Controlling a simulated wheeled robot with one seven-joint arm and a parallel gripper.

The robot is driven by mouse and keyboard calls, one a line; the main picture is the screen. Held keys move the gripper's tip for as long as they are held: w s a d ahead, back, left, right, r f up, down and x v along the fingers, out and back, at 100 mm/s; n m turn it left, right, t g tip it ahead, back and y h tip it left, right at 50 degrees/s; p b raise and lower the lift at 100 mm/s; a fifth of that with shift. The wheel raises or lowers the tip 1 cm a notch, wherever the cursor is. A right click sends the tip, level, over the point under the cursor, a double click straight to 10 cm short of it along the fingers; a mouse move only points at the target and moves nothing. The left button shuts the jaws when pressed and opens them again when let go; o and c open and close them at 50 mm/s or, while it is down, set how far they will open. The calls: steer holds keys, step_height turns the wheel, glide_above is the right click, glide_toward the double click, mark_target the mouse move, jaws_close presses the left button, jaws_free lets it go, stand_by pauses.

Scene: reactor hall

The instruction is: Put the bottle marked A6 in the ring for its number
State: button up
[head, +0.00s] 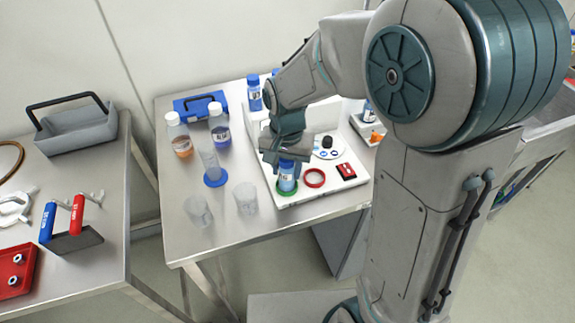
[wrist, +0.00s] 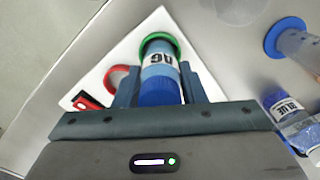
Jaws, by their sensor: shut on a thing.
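My gripper (head: 287,163) is shut on a blue-capped bottle (head: 287,180). In the wrist view the bottle (wrist: 158,85) sits between the two fingers, and its label reads A6, upside down. It looks upright in the head view. A green ring (head: 280,191) lies around its base; the ring also shows in the wrist view (wrist: 174,41). I cannot tell whether the base rests on the board or is slightly above it. A red ring (head: 314,178) lies empty just to the right on the white board (head: 330,192).
A clear cylinder with a blue base (head: 214,180), two empty beakers (head: 246,198) (head: 198,211) and two capped bottles (head: 179,137) (head: 219,127) stand left of the board. A red-and-black block (head: 346,171) sits right of the red ring. The table's front strip is clear.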

steer(key=shift+f, duration=0.15)
steer(key=o, duration=1.1)
step_height(320, 180, up, 12)
steer(key=shift+r, duration=0.2)
steer(key=s+d+f+n+t, duration=0.1)
steer(key=s+d, duration=0.3)
steer(key=s+d+n+t, duration=0.1)
steer(key=s+d, duration=0.3)
steer(key=s+d+f+n+t, duration=0.1)
steer(key=s+d, duration=0.3)
steer(key=shift+s+f+n, duration=0.35)
steer(key=shift+s+n, duration=0.05)
